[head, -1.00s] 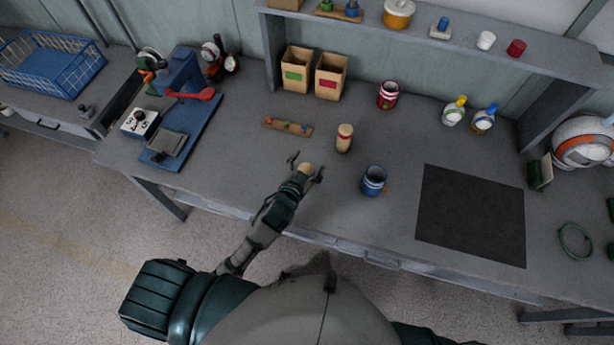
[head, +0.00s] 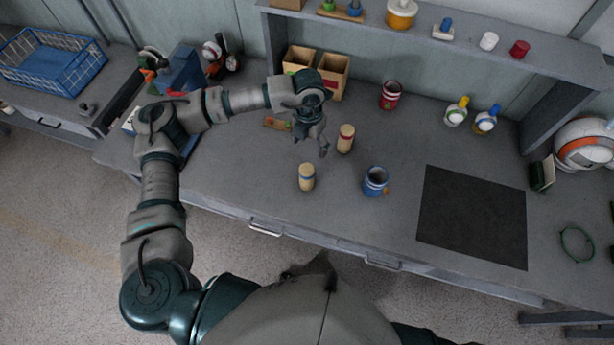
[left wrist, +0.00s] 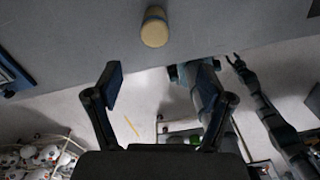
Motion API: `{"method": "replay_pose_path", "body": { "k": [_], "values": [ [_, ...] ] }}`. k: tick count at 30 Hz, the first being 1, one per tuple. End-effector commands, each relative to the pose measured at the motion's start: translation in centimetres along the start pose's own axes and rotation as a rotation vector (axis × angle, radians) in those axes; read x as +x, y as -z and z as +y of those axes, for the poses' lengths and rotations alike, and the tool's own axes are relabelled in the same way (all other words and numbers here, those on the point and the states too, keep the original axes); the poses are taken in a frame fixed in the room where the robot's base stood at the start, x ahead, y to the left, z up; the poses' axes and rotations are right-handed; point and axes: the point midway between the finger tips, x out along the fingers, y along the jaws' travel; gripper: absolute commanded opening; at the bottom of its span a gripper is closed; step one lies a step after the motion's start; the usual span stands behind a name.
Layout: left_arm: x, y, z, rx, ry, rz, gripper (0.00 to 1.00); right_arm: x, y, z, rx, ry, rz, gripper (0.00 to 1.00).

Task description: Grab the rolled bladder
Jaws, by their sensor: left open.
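Two tan rolls stand upright on the grey workbench (head: 240,185). One with a blue band (head: 306,177) is near the front edge; one with a red band (head: 345,138) is farther back. I cannot tell which is the rolled bladder. My left gripper (head: 315,146) is open, above the bench behind the blue-banded roll and left of the red-banded one. In the left wrist view, the open fingers (left wrist: 160,85) are empty, and a tan roll (left wrist: 154,28) stands beyond them, apart. What seems my right gripper (left wrist: 236,62) is small there.
A blue mug (head: 374,181) stands right of the rolls. Two cardboard boxes (head: 333,75) and a red can (head: 390,95) stand behind. A dark mat (head: 472,218) lies to the right. My left arm partly hides the blue press (head: 180,75) and a wooden strip (head: 277,123).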

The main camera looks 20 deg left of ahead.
Motion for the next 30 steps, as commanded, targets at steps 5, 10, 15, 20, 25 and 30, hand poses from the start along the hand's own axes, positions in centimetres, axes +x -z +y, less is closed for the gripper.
{"method": "replay_pose_path", "body": {
  "k": [5,10,15,20,25,30],
  "values": [
    [2.0,0.1,0.9,-0.011,-0.032,0.008,0.8,-0.4,0.0,0.3,-0.002,-0.004,0.0,0.4],
    [6.1,0.1,0.9,-0.009,-0.029,0.009,0.8,-0.9,0.0,0.6,-0.004,-0.007,0.0,0.4],
    [9.7,0.1,0.9,-0.008,-0.027,0.006,0.8,-1.4,0.1,0.9,-0.005,-0.01,0.0,0.4],
    [11.6,0.1,1.0,-0.008,-0.026,0.004,0.8,-1.5,0.1,0.9,-0.004,-0.011,0.0,0.4],
    [13.0,0.1,0.9,-0.007,-0.026,0.006,0.8,-1.9,0.1,0.9,-0.004,-0.011,0.0,0.4],
    [15.7,0.2,1.1,-0.008,-0.026,0.006,0.8,-2.5,0.2,0.9,-0.004,-0.011,0.001,0.4]
  ]
}}
